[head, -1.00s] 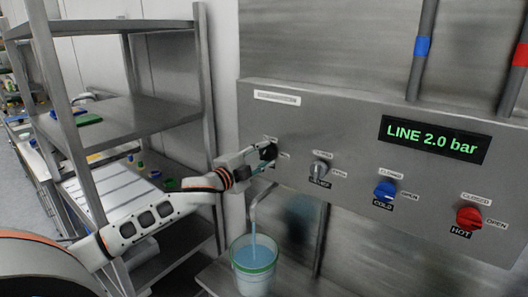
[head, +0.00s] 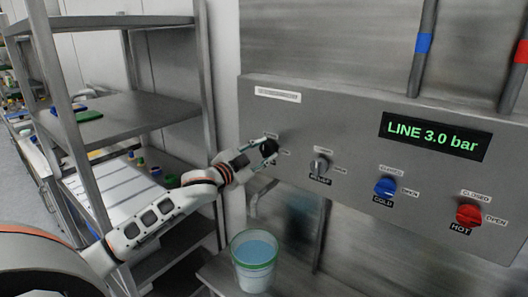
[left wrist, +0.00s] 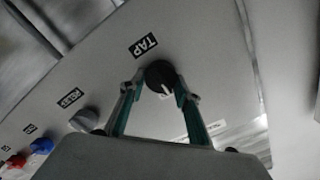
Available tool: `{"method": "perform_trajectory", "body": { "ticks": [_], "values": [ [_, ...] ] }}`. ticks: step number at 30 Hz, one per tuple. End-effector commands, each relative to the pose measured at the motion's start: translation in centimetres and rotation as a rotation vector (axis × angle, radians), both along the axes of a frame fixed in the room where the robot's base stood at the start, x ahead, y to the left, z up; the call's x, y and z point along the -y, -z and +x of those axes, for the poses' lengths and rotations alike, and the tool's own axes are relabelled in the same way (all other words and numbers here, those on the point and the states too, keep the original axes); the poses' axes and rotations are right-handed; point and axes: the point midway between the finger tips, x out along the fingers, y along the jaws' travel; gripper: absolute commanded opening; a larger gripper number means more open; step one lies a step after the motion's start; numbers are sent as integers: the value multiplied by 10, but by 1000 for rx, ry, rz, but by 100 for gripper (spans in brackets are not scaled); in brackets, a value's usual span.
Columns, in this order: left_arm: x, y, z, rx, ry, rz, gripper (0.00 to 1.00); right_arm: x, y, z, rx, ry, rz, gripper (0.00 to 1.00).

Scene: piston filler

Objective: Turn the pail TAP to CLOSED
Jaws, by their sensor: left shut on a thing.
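The black TAP knob (head: 268,147) is at the left end of the grey panel. My left gripper (head: 271,151) is shut on it, with one finger on each side. The left wrist view shows the knob (left wrist: 158,74) between the fingertips beside the TAP label (left wrist: 143,46), with a white pointer line on its face. The labels by the knob are too small or covered to read in the head view. The pail (head: 254,278) stands under the bent spout (head: 257,197) with blue water in it. No stream shows from the spout. My right gripper is not in view.
The panel (head: 330,110) also carries a grey knob (head: 319,166), a blue COLD knob (head: 385,188) and a red HOT knob (head: 468,215). The display (head: 434,136) reads LINE 3.0 bar. A metal shelf rack (head: 130,115) stands at the left, near my arm.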

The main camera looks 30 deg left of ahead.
Motion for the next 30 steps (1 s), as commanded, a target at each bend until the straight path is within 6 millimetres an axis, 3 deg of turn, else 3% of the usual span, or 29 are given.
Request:
{"method": "perform_trajectory", "body": {
  "ticks": [9,10,12,23,30],
  "values": [
    [0,1,0,-2,1,-5,11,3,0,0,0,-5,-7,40],
    [0,1,0,-2,1,-5,37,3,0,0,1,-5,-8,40],
    [0,1,0,-2,1,-5,49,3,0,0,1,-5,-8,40],
    [0,0,-1,-1,1,-3,49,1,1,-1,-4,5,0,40],
    [-2,1,-25,-1,1,-1,49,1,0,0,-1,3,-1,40]
  ]
}}
